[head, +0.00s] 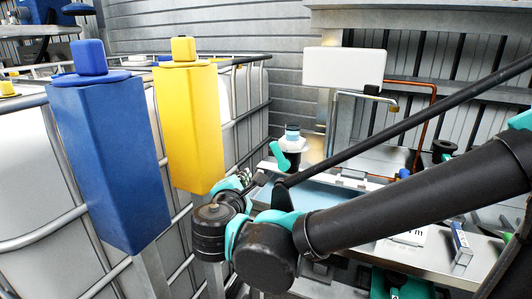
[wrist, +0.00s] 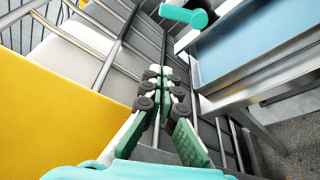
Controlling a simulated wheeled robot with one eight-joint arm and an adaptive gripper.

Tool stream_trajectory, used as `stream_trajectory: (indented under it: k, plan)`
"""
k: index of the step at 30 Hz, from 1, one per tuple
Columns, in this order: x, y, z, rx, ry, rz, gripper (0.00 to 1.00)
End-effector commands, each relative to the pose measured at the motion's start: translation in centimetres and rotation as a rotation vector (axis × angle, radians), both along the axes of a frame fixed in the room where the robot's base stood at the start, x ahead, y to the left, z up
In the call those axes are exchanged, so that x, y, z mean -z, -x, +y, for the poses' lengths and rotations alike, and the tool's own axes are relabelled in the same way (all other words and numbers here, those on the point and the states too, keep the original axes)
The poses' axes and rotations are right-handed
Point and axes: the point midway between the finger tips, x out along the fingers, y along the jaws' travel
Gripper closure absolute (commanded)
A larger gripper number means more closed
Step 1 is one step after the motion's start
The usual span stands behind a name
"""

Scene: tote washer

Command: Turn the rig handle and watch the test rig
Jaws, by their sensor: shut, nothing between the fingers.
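My gripper (wrist: 162,75) is shut and empty, apart from the handle. In the head view my gripper (head: 243,180) is below and left of the handle, partly hidden by my wrist. I cannot tell which surrounding parts make up the test rig.
A blue tall container (head: 108,155) and a yellow one (head: 188,125) stand left of my gripper, before caged white tanks. The yellow one fills the left of the wrist view (wrist: 70,105). A bench with a blue basin (wrist: 255,40) lies right. A white box (head: 344,68) stands behind.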

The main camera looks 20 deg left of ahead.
Motion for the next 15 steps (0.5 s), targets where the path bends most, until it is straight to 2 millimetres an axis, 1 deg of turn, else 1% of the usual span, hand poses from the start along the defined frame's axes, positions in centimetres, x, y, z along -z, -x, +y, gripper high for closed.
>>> stream_trajectory:
  k: [5,15]
  plan:
    - [0.4,-2.1,0.4,0.005,0.0,0.0,1.0]
    - [1.4,-8.4,1.7,0.007,-0.002,-0.001,1.0]
